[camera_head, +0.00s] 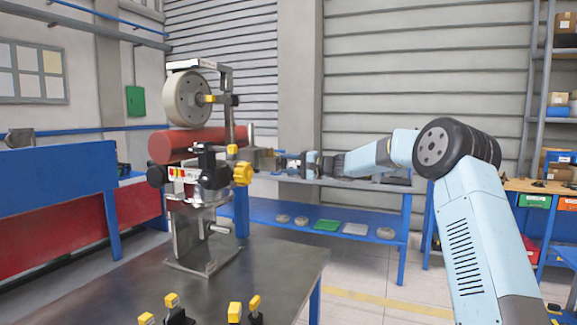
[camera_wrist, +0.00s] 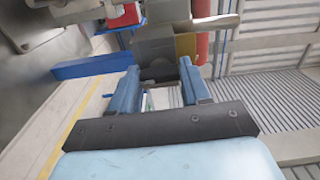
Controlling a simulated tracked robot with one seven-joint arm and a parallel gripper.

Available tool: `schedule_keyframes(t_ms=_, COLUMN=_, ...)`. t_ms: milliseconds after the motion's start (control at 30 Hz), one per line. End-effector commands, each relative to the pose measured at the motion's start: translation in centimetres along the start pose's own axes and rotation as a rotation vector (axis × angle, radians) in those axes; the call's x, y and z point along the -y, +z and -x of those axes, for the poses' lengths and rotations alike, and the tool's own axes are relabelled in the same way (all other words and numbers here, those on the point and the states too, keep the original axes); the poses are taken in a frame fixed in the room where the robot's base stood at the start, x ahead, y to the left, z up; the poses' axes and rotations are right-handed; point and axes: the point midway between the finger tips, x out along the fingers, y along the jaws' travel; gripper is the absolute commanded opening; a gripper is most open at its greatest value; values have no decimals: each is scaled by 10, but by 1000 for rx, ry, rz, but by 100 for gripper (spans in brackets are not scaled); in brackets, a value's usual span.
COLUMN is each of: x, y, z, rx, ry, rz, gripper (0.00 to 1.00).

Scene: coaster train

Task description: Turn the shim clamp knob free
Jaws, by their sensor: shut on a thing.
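A wheel fixture stands on the dark metal bench (camera_head: 125,275), with a large grey wheel (camera_head: 187,98) above a red tube (camera_head: 185,146). On its right side are a lobed yellow knob (camera_head: 242,173) and a smaller yellow piece (camera_head: 232,149). I cannot tell for certain which is the shim clamp knob. My gripper (camera_head: 277,161) reaches in from the right and is shut on a grey-brown block (camera_head: 262,158) beside the yellow parts. In the wrist view, my gripper (camera_wrist: 158,74) has its blue fingers at the block (camera_wrist: 155,48), with a yellow part (camera_wrist: 186,45) behind. The exact contact is partly hidden.
Several yellow-topped clamps, one of them at the front edge (camera_head: 234,313), stand on the bench. A blue shelf table (camera_head: 380,236) with small parts stands behind my arm. A blue and red barrier (camera_head: 60,170) is at left. The floor right of the bench is clear.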

Motion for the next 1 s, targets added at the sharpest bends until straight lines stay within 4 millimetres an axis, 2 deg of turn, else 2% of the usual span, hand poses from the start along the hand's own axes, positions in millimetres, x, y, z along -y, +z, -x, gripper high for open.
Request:
schedule_keyframes(t_ms=33, x=-6, y=1, z=-1, rx=5, ry=6, rz=-3, gripper=16)
schedule_keyframes(t_ms=333, x=-7, y=2, z=-1, rx=6, ry=8, rz=-5, gripper=16)
schedule_keyframes(t_ms=367, x=-7, y=2, z=-1, rx=6, ry=8, rz=-5, gripper=50)
schedule_keyframes(t_ms=600, x=-5, y=1, z=-1, rx=4, ry=5, rz=-4, gripper=72)
schedule_keyframes(t_ms=867, x=-3, y=1, z=1, rx=2, ry=3, rz=-2, gripper=72)
schedule_keyframes(t_ms=1000, x=-2, y=0, z=11, rx=0, ry=3, rz=-2, gripper=72)
